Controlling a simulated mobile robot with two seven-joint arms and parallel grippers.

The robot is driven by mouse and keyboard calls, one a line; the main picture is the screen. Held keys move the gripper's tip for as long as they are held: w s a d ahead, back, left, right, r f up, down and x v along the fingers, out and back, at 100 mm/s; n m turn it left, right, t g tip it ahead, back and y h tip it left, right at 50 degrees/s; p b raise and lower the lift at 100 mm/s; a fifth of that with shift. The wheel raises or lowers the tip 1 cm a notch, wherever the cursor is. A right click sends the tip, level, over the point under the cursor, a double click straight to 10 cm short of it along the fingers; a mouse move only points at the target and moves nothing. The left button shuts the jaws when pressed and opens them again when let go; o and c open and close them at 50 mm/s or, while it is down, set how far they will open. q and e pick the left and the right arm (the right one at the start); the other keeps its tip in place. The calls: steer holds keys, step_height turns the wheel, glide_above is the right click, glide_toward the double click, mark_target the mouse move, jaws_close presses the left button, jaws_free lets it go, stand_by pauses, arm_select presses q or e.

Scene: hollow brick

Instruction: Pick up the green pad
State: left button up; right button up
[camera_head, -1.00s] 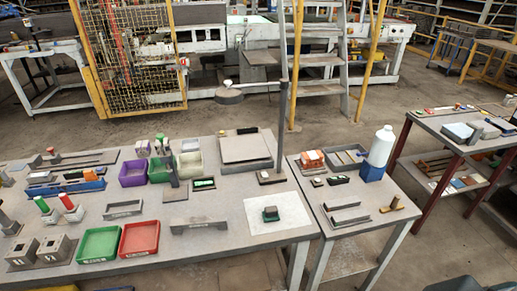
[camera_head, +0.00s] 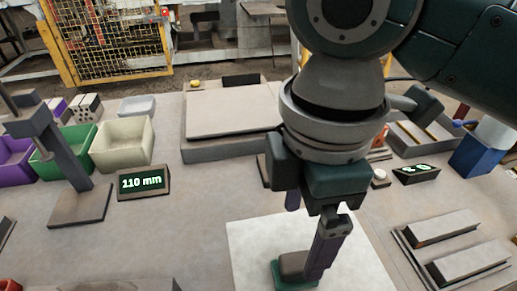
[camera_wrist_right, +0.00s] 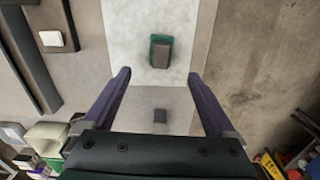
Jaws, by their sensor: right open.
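The green pad (camera_head: 279,281) lies on a white sheet (camera_head: 262,240) on the table, with a grey-brown block (camera_head: 292,265) on top of it. In the right wrist view the green pad (camera_wrist_right: 153,53) shows as a green border around the block (camera_wrist_right: 161,56), centred a little beyond the fingertips. My right gripper (camera_head: 316,252) is open and empty, pointing down over the sheet. In the head view one finger passes in front of the pad's right side; the other is mostly hidden. The fingers (camera_wrist_right: 160,76) stand wide apart in the wrist view. My left gripper is out of view.
A display reading 110 mm (camera_head: 143,182) and a dark stand (camera_head: 80,205) are on the left, near the green (camera_head: 50,165) and cream bins (camera_head: 122,145). A flat grey plate (camera_head: 230,108) lies behind. Grey rails (camera_head: 455,250) lie at the right.

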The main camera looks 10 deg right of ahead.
mark_target(290, 262)
steer(key=f, duration=0.4)
steer(key=shift+s+a+f+b, duration=0.1)
steer(key=shift+s+f+b, duration=0.15)
steer(key=shift+f+b, duration=0.05)
steer(key=f, duration=0.3)
steer(key=f+b, duration=0.1)
steer(key=f, duration=0.1)
steer(key=shift+w+a+f, duration=0.15)
steer(key=shift+a+f, duration=0.05)
steer(key=shift+a, duration=0.05)
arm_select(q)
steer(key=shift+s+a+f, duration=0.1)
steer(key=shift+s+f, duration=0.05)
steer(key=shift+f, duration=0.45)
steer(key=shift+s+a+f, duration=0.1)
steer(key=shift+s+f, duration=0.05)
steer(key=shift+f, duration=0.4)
arm_select(e)
steer(key=c, duration=1.4)
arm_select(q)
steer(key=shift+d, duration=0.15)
arm_select(e)
steer(key=shift+c, duration=0.2)
steer(key=shift+r, duration=0.15)
